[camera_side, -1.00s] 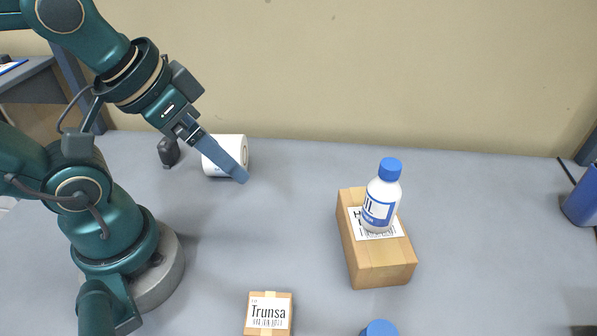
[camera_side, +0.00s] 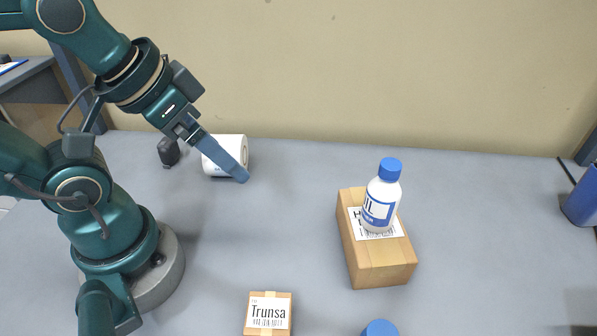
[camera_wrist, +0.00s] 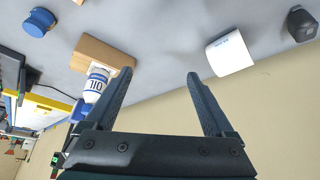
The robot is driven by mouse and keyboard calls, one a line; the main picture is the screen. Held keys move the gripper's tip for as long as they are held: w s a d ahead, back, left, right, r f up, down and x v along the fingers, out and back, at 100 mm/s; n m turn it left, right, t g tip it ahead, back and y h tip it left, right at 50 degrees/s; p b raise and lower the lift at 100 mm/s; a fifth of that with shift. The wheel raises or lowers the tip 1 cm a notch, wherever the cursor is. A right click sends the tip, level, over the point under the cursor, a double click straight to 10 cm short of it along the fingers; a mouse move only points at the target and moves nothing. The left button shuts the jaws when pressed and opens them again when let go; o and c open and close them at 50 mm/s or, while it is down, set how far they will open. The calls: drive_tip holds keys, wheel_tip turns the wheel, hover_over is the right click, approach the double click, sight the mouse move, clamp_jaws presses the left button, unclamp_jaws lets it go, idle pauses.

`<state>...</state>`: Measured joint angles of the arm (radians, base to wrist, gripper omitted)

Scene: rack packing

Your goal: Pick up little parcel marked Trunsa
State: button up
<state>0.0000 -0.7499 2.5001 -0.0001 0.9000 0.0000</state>
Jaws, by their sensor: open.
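The little parcel marked Trunsa (camera_side: 268,328) is a small brown box with a white label on top. It lies at the front edge of the side view, cut off by the bottom of the picture. I cannot make it out in the wrist view. My gripper (camera_side: 243,179) is raised over the back left of the table, well apart from the parcel. In the wrist view my gripper (camera_wrist: 158,76) has its two fingers spread, with nothing between them.
A larger brown box (camera_side: 381,262) carries a white bottle (camera_side: 383,195) with a blue cap. A blue-topped thing (camera_side: 380,328) stands at the front edge. A white roll (camera_side: 236,143) and a dark object (camera_side: 168,152) lie behind my gripper. The table's middle is clear.

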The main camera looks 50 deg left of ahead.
drive_tip(key=shift+o, duration=1)
